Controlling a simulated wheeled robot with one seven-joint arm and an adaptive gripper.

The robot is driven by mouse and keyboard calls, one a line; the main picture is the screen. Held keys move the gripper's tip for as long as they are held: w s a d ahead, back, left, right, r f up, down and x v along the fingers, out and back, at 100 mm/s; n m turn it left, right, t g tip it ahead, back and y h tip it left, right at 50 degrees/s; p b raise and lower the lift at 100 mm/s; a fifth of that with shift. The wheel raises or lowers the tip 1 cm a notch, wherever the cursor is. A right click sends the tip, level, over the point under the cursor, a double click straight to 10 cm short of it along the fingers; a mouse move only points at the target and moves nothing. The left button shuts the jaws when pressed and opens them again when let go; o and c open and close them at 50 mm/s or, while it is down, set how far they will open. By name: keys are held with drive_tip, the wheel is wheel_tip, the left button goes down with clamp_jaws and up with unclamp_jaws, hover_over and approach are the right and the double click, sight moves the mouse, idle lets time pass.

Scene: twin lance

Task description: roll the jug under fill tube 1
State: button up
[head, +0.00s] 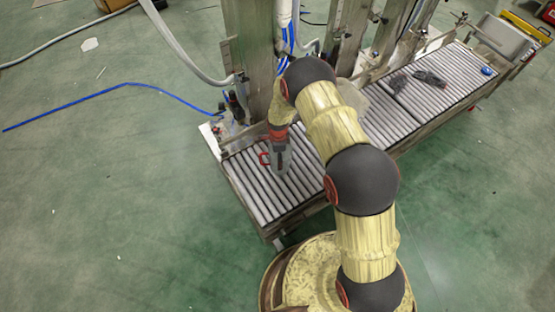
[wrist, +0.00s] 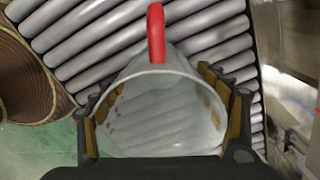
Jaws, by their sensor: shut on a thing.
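The jug (wrist: 160,115) is clear, with red marks on its wall and a red handle (wrist: 156,35). In the wrist view I look down into its open mouth, with grey rollers showing through it. My gripper (wrist: 162,122) is shut on the jug, one finger on each side of its body. In the head view my gripper (head: 279,158) points down over the near-left end of the roller conveyor, and the red handle (head: 264,158) shows at its left. Whether the jug's base touches the rollers is hard to tell. A white vertical tube (head: 283,12) hangs behind my arm; its number is not readable.
The roller conveyor (head: 250,190) runs from lower left to upper right. Upright posts (head: 250,60) stand along its far side, close to my gripper. Dark items (head: 430,78) and a blue object (head: 487,71) lie on its far part. A blue hose (head: 125,84) crosses the green floor.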

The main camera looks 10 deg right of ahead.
idle(0.3)
drive_tip(key=o, duration=1.4)
drive_tip(key=shift+c, duration=0.2)
drive_tip(key=shift+o, duration=0.2)
wheel_tip(320, 180, up, 12)
